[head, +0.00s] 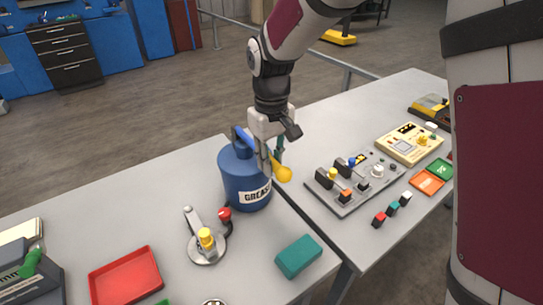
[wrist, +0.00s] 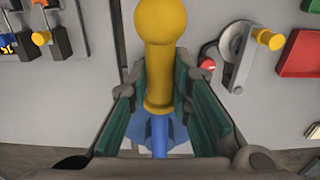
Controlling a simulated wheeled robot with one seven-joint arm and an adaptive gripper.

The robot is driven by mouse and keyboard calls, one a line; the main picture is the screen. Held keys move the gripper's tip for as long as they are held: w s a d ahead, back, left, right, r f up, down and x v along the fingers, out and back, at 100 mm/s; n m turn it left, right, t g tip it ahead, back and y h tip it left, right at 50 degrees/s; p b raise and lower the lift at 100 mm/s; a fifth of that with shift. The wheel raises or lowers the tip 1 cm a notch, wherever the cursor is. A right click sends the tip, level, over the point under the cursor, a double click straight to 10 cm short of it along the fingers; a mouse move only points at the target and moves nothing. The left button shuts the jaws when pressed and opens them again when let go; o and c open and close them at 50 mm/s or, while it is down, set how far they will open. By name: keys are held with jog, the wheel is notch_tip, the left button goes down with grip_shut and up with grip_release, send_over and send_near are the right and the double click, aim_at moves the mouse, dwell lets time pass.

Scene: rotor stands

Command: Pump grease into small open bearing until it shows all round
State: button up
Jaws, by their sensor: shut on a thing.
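A round metal fixture with a lever and yellow knob (head: 206,243), a red tray (head: 125,276) and a teal block (head: 298,256) lie on the near table. The far table holds a grey board with knobs (head: 350,198) and a cream box (head: 408,146). A gap separates the tables.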

jog(key=shift+w+f, duration=0.1)
jog(key=shift+f, duration=0.7)
jog(key=shift+r+p, duration=0.65)
jog(key=shift+r, duration=1.8)
jog(key=o, duration=0.9)
jog(key=shift+o, duration=0.2)
jog(key=shift+r+p, duration=0.8)
jog(key=shift+r, duration=2.75)
